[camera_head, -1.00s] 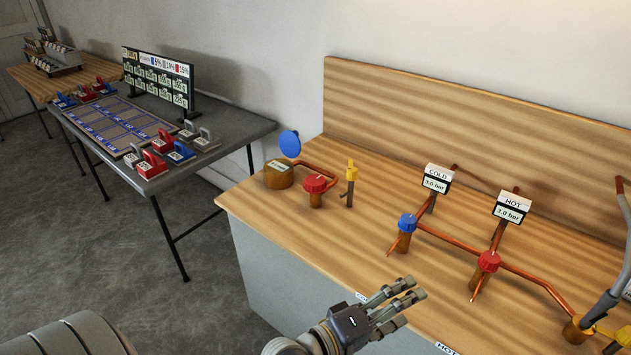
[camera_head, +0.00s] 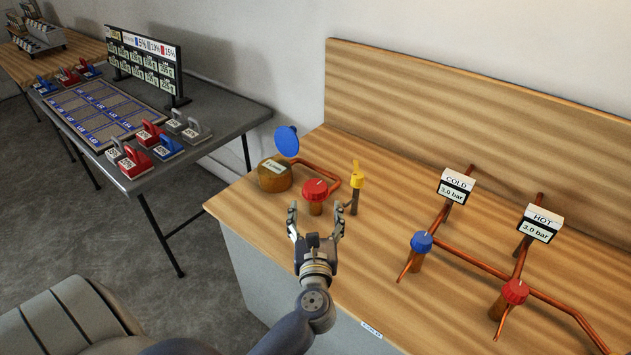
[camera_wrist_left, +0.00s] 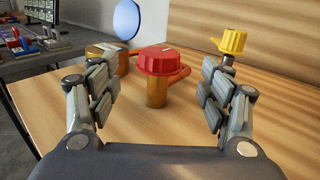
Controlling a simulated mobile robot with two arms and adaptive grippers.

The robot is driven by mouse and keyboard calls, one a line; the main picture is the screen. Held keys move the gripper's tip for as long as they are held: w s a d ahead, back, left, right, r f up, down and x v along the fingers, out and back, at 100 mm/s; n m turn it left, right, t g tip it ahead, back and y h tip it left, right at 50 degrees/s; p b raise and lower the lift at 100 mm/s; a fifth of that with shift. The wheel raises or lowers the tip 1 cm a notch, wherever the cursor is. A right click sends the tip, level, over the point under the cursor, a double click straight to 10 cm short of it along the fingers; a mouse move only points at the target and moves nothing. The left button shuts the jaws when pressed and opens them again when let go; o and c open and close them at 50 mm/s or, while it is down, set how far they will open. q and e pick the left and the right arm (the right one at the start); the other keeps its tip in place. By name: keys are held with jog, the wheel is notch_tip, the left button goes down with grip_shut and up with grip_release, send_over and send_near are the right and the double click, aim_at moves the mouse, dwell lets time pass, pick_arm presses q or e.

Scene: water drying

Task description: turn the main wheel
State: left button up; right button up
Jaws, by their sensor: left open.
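A red wheel (camera_head: 315,189) sits on a short copper post near the left end of the wooden bench. My left gripper (camera_head: 316,214) is open and empty, just in front of the red wheel, its fingers pointing at it. In the left wrist view the red wheel (camera_wrist_left: 157,61) stands upright on its post between the two open fingers (camera_wrist_left: 160,96), a little beyond them and apart from them. A blue wheel (camera_head: 421,242) and another red wheel (camera_head: 515,291) sit on the copper pipes to the right. My right gripper is out of view.
A yellow-topped tap (camera_head: 357,178) stands just right of the red wheel. A round copper container (camera_head: 274,177) with a blue disc (camera_head: 287,141) is behind left. COLD (camera_head: 456,185) and HOT (camera_head: 539,223) gauges both read 3.0 bar. A grey table (camera_head: 225,119) stands at left.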

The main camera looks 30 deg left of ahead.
aim_at(316, 186)
pick_arm(q)
jog(key=p+x, duration=0.1)
jog(key=x, duration=0.4)
jog(key=shift+r, duration=0.15)
jog(key=x, duration=0.3)
jog(key=shift+w+a, duration=0.2)
jog(key=shift+a, duration=0.05)
jog(key=shift+w+a, duration=0.2)
jog(key=shift+w, duration=0.1)
jog(key=c, duration=1.1)
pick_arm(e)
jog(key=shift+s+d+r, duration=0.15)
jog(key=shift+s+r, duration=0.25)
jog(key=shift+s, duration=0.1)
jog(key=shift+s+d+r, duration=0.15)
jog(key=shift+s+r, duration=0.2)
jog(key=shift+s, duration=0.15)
